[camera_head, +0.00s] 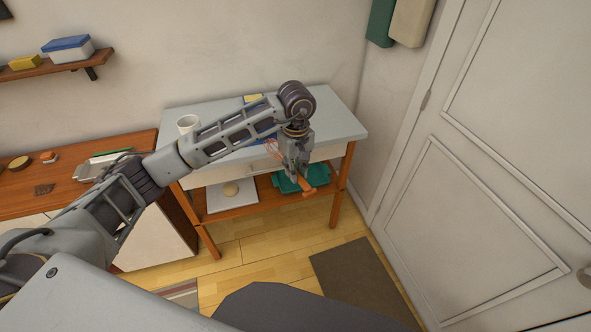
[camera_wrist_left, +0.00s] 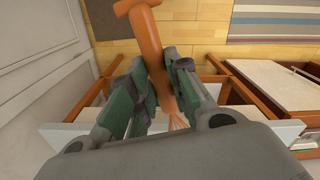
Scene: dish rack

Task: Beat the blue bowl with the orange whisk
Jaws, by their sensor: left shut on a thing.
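The orange whisk (camera_head: 306,188) is held in my left gripper (camera_head: 297,172), in front of the front edge of the grey-topped table. Its handle points down and to the right, and its thin wires (camera_head: 272,148) show on the upper left side of the gripper. In the left wrist view the orange handle (camera_wrist_left: 153,45) lies between the closed finger pads (camera_wrist_left: 155,88), with some wires below them. My right gripper is not in view.
A white mug (camera_head: 188,124) stands on the grey tabletop (camera_head: 335,118) at the left. A small blue and yellow item (camera_head: 253,99) lies at the back. The lower shelf holds a teal tray (camera_head: 318,177) and a white board (camera_head: 219,200). A door (camera_head: 480,180) is at the right.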

